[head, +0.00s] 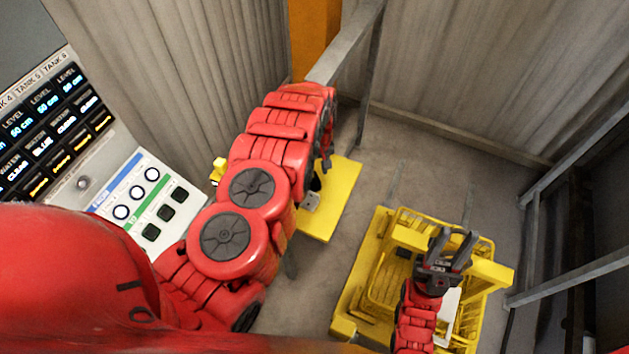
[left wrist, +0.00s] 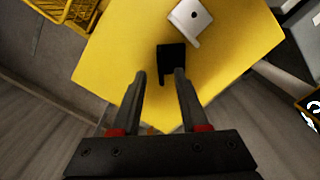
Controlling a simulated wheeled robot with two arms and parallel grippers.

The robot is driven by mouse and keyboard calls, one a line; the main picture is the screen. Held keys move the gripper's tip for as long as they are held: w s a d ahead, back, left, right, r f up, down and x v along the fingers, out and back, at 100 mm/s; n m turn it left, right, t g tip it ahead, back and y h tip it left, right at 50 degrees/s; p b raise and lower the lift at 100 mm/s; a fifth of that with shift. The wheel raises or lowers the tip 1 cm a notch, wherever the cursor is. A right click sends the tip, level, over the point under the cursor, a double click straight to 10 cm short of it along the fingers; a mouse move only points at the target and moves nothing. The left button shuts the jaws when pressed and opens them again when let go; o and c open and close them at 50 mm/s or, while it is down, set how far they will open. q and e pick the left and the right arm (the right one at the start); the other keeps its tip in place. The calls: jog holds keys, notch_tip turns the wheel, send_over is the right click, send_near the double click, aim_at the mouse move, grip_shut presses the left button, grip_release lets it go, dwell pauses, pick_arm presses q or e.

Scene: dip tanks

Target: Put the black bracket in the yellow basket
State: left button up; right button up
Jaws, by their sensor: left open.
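The black bracket (left wrist: 170,57) lies on a yellow platform (left wrist: 112,62) in the left wrist view, beside a silver-grey bracket (left wrist: 190,16). My left gripper (left wrist: 160,73) is open, with its fingertips pointing at the black bracket. In the picture the right-hand finger overlaps part of it, and I cannot tell the remaining gap. In the head view my left arm largely hides that gripper above the yellow platform (head: 344,190). The yellow basket (head: 381,285) stands at the lower right. My right gripper (head: 454,236) is over the basket, fingers apart and empty.
A control panel (head: 150,200) with displays is at the left in the head view. Corrugated walls (head: 470,70) and grey rails (head: 575,280) bound the area.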

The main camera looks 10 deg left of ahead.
aim_at(318, 178)
pick_arm(q)
notch_tip(318, 178, down, 2)
jog(key=shift+s+f+p, duration=0.15)
jog(key=shift+p, duration=0.5)
jog(key=shift+f, duration=1)
grip_shut()
dwell(0.3)
